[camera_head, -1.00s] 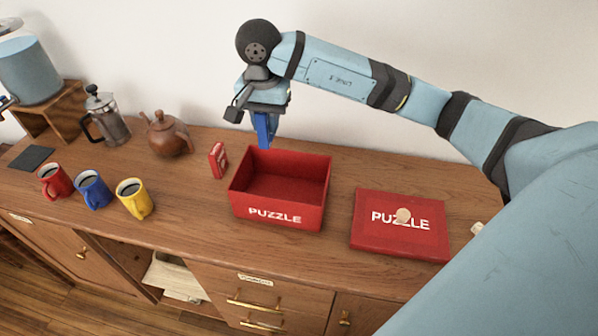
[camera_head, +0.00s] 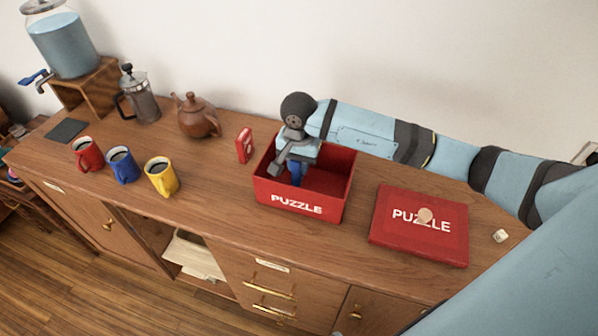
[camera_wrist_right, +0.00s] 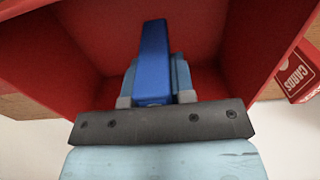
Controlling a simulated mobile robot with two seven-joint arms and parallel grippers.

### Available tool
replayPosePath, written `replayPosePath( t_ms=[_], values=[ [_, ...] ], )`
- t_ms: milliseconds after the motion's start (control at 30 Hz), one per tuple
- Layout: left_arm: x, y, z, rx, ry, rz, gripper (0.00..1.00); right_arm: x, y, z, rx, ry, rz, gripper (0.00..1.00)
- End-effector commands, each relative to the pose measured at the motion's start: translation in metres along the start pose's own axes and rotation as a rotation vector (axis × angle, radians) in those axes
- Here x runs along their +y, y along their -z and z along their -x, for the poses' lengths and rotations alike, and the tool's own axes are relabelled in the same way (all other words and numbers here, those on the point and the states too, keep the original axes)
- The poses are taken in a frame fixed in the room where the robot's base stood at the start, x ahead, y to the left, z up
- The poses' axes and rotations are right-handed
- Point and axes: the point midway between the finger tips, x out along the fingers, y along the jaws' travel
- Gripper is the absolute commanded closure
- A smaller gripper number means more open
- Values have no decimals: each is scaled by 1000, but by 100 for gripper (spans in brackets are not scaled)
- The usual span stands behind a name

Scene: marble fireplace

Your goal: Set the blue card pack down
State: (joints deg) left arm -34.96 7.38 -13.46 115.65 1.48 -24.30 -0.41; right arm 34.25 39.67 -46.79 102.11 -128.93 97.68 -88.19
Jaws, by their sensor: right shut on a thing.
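The blue card pack (camera_head: 297,172) is held upright between the fingers of my right gripper (camera_head: 296,163). It also shows as a blue block in the right wrist view (camera_wrist_right: 153,60), between the two fingertips (camera_wrist_right: 154,88). The gripper is shut on it and points down into the open red puzzle box (camera_head: 300,205). The pack's lower part is inside the box; I cannot tell whether it touches the floor. The box's red walls surround it in the wrist view (camera_wrist_right: 60,50). My left gripper is not in view.
A red card pack (camera_head: 245,146) stands just left of the box. Yellow (camera_head: 161,178), blue (camera_head: 122,166) and red (camera_head: 87,154) mugs and a teapot (camera_head: 198,116) stand further left.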

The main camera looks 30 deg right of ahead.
Motion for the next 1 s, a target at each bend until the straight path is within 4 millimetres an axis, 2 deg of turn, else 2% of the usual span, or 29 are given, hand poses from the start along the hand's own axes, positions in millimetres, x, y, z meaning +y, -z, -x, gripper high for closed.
replayPosePath(
  t_ms=[200, 600, 633, 700, 733, 1000],
  values=[
    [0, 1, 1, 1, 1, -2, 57, 0, -1, -33, -3, -2, -1, 100],
    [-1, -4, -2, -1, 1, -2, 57, 0, 0, -41, 0, -1, 0, 100],
    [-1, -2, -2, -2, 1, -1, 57, 0, 0, -39, 0, -1, 0, 72],
    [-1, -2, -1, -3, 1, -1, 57, 0, 0, -39, 0, -1, 0, 56],
    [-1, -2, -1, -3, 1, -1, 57, 0, 0, -39, -1, -1, 0, 51],
    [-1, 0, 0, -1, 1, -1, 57, 0, 0, -38, -1, -1, 0, 51]
  ],
)
